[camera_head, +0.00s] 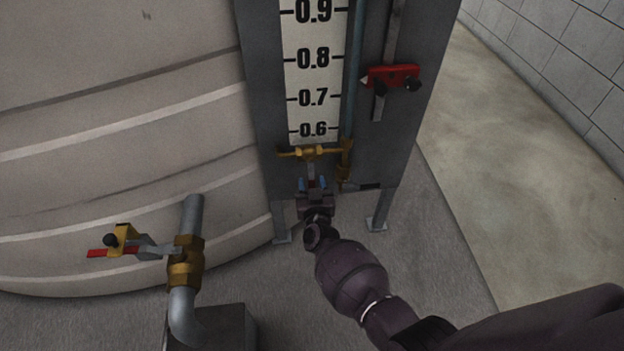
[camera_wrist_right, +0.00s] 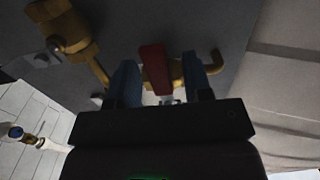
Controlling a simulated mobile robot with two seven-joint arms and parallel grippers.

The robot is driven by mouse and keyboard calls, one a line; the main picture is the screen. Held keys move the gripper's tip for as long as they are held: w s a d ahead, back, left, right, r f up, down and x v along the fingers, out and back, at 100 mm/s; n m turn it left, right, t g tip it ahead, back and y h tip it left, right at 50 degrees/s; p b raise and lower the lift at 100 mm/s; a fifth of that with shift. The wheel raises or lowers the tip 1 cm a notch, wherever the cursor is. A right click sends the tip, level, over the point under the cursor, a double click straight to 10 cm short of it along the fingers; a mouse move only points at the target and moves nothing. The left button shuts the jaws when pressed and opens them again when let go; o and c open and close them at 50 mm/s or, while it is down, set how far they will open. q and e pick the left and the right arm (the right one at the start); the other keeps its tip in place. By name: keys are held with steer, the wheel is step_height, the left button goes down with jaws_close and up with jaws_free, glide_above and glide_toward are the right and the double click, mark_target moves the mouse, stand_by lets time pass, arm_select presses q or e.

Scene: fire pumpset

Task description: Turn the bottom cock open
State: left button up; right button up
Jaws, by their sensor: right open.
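The bottom cock is a brass fitting (camera_head: 312,153) below the 0.6 mark of the gauge board, at the foot of the blue sight tube. Its red handle (camera_wrist_right: 155,68) shows in the right wrist view between my fingers, with brass pipe behind it. My right gripper (camera_head: 312,184) is just below the brass fitting, with its blue-tipped fingers pointing up at it. In the right wrist view my right gripper (camera_wrist_right: 163,85) is open, one finger on each side of the red handle. I cannot tell whether either finger touches it. My left gripper is not in view.
The gauge board (camera_head: 270,130) stands on legs beside a large pale tank (camera_head: 120,130). A red pointer (camera_head: 392,77) sits higher on the board. A brass valve (camera_head: 185,262) with a red and yellow lever stands at lower left. Open floor (camera_head: 530,180) lies to the right.

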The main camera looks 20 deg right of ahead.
steer(key=shift+w, duration=0.1)
steer(key=shift+c, duration=0.2)
jaws_close()
